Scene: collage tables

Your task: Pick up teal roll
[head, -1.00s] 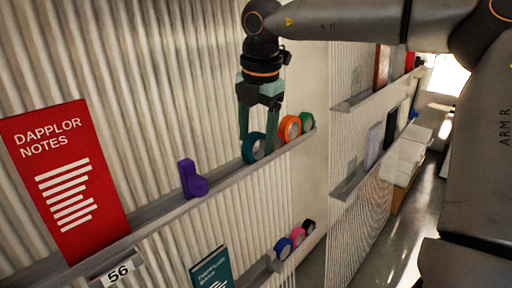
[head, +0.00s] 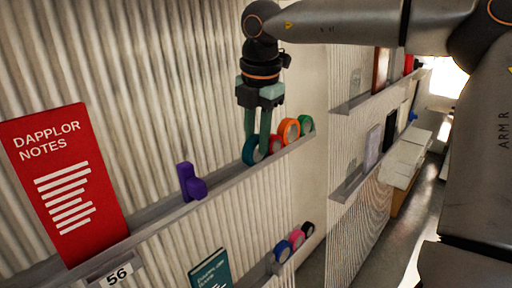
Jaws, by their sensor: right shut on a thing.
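The teal roll (head: 250,150) stands upright on the upper ledge, to the right of a purple object. My right gripper (head: 257,152) reaches down from above with its fingers around the roll, shut on it. The fingers hide part of the roll. The roll is at ledge level; I cannot tell whether it touches the ledge. My left gripper is not in view.
A red roll (head: 274,143), an orange roll (head: 289,130) and a green roll (head: 306,123) stand close on the right. A purple tape dispenser-like object (head: 190,182) and a red book (head: 66,180) are on the left. A lower ledge holds a blue roll (head: 297,238), a pink roll and a black roll.

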